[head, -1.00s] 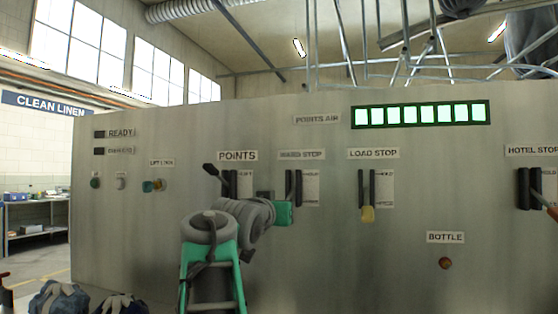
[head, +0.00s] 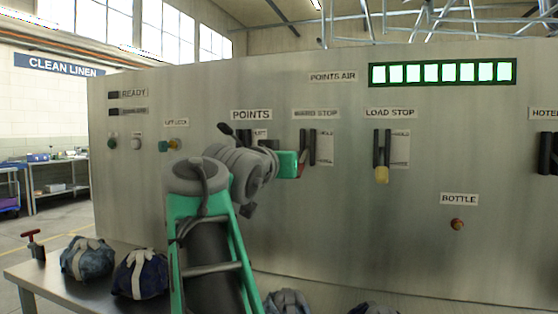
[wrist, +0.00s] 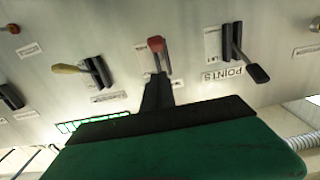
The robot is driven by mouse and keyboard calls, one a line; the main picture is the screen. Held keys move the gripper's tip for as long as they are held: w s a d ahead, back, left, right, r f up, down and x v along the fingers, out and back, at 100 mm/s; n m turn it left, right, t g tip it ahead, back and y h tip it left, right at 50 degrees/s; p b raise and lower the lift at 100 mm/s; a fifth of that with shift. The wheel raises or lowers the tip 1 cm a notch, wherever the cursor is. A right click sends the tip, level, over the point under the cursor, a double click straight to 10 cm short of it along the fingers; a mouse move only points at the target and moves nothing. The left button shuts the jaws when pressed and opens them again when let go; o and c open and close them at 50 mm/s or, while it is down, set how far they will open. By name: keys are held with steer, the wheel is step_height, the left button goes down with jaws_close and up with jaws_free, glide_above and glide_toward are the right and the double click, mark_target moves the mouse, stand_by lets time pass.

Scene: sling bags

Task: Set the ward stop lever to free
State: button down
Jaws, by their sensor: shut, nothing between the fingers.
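The ward stop lever has a red handle (wrist: 156,44), seen in the wrist view, where the panel appears upside down. In the head view its dark slot (head: 308,148) stands under the WARD STOP label (head: 316,114), and a bit of red shows low beside my gripper (head: 297,166). The handle sits toward the slot's lower end. My gripper is shut and empty; its dark fingers (wrist: 158,92) point at the lever in the wrist view. Whether they touch it I cannot tell. The plate's lower wording is not readable.
The points lever (wrist: 258,73) has a black handle, raised, left of the ward stop in the head view. The load stop lever (head: 381,174) has a yellow handle, low, on the right. A bench (head: 60,284) with wrapped bundles (head: 140,273) runs below the panel.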

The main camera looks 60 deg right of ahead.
steer(key=v, duration=0.3)
steer(key=f+v, duration=0.1)
steer(key=v, duration=0.1)
steer(key=shift+a, duration=0.1)
